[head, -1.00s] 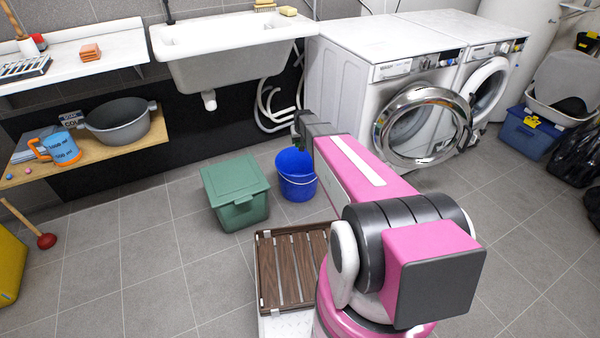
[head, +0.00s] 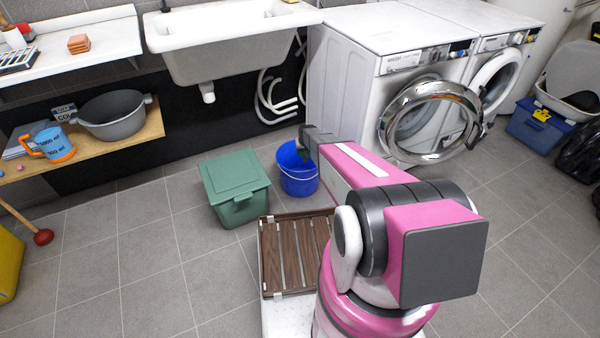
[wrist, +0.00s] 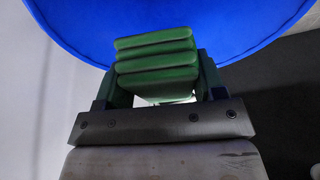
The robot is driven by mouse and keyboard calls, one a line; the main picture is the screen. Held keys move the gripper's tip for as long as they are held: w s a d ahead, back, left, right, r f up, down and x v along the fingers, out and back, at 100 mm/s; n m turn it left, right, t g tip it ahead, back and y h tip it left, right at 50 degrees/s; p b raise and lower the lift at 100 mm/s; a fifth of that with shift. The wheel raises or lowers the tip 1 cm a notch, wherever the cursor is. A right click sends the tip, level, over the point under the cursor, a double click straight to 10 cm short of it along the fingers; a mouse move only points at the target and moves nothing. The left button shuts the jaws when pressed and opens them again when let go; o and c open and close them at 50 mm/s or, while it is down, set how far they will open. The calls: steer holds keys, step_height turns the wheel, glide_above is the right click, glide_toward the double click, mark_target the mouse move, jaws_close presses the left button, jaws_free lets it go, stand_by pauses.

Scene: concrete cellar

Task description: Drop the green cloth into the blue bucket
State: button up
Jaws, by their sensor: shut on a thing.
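The blue bucket (head: 297,178) stands on the tiled floor in the head view, to the right of a green lidded bin. My gripper (wrist: 155,80) is shut on the folded green cloth (wrist: 155,62) in the wrist view. The cloth shows as several stacked green layers between the fingers. The blue bucket (wrist: 235,30) fills the upper part of the wrist view behind the cloth. I cannot tell how high the cloth is over the bucket.
The green bin (head: 236,190) stands just left of the bucket. A slatted wooden tray (head: 295,255) lies in front. A washing machine (head: 400,75) with its round door open is to the right. A white sink (head: 235,45) hangs behind.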

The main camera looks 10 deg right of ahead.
steer(key=shift+f, duration=1.7)
steer(key=o, duration=0.9)
steer(key=v, duration=1.1)
steer(key=shift+f, duration=0.1)
